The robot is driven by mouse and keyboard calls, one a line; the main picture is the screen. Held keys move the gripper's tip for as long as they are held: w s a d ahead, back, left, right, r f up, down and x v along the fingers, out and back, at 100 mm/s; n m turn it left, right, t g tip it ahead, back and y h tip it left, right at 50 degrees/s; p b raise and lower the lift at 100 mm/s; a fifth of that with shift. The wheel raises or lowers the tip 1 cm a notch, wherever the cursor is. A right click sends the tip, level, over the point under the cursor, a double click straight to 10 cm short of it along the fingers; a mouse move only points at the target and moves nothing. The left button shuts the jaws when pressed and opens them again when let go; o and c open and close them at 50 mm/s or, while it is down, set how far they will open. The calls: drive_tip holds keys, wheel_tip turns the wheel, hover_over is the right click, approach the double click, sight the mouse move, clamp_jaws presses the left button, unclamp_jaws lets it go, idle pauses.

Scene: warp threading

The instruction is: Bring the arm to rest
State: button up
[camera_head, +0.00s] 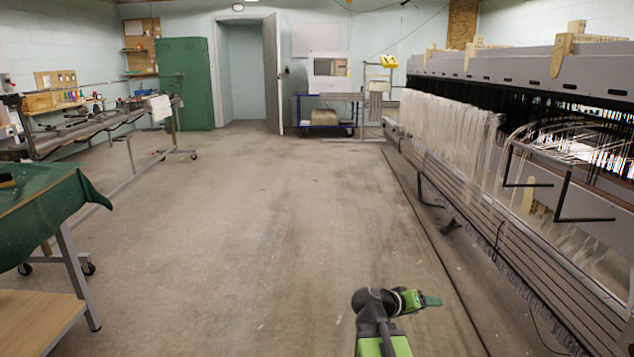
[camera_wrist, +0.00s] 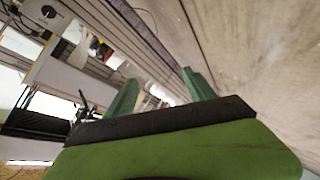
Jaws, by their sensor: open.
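My gripper (camera_head: 432,300) is at the bottom of the head view, right of centre. It is held out over bare floor and points right, toward the loom. In the wrist view my gripper (camera_wrist: 160,85) shows two green fingers spread apart with nothing between them. The fingers touch nothing that I can see. My arm is folded, with its green and black links below the gripper in the head view.
The long loom (camera_head: 470,190) with pale hanging threads runs along the right. A green-draped table (camera_head: 50,215) stands at the left, with a wheeled rack (camera_head: 110,120) behind it. A green cabinet (camera_head: 185,85) and a blue cart (camera_head: 328,115) stand far back. The middle floor (camera_head: 240,210) is clear.

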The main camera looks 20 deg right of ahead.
drive_tip(key=s+a+f+n+g+y+p, duration=0.15)
drive_tip(key=a+y, duration=0.25)
drive_tip(key=a, duration=0.7)
drive_tip(key=s+a+f+n+g+y+p, duration=0.1)
drive_tip(key=s+a+f+n+y, duration=0.2)
drive_tip(key=a, duration=0.7)
drive_tip(key=a+f+n+g+y+p, duration=0.15)
drive_tip(key=a+y, duration=0.35)
drive_tip(key=a, duration=0.6)
wheel_tip(320, 180, up, 37)
drive_tip(key=p, duration=3.7)
drive_tip(key=shift+f+m+t, duration=0.15)
drive_tip(key=shift+m+t, duration=0.25)
